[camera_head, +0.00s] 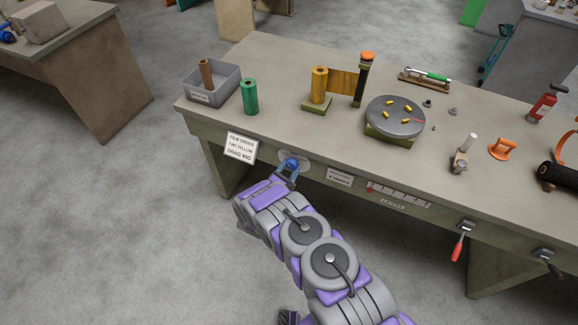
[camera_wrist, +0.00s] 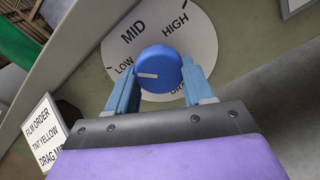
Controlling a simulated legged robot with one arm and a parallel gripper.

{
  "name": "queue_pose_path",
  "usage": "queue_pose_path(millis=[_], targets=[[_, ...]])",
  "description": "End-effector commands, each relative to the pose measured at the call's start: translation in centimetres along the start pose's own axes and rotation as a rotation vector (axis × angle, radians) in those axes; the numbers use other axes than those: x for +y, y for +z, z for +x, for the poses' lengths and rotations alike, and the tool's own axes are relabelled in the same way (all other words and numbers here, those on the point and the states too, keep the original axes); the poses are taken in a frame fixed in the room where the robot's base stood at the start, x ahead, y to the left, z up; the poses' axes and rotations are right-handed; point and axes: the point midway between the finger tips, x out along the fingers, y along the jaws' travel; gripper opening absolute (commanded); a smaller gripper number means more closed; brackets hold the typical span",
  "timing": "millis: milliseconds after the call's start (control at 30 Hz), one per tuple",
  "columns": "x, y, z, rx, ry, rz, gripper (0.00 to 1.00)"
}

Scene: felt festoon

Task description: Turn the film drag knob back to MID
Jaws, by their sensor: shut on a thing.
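The film drag knob (camera_wrist: 160,62) is round and blue with a white pointer line. It sits on a pale round dial (camera_wrist: 198,45) marked LOW, MID and HIGH. The pointer line points left in the wrist view, toward the LOW side and away from MID. My gripper (camera_wrist: 161,80) has its two blue fingers on either side of the knob and is shut on it. The lower dial lettering is partly hidden by a finger. In the head view the knob (camera_head: 291,163) shows at the bench's front face, with my gripper (camera_head: 287,173) at it.
An order card (camera_head: 241,147) reading film order, tint yellow, drag MID hangs left of the knob. A label plate (camera_head: 339,177) is to its right. On the bench (camera_head: 285,75) stand a grey bin (camera_head: 228,80), a green roll (camera_head: 250,97), a yellow roll (camera_head: 319,85) and a turntable (camera_head: 408,122).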

Motion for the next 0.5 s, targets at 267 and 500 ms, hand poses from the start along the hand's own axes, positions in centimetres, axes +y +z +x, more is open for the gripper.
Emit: queue_pose_path(millis=[267, 500], targets=[[-0.08, 0.15, 0.21, -0.005, 0.000, 0.248, 0.21], [-0.09, 0.03, 0.24, -0.005, 0.002, 0.466, 0.21]])
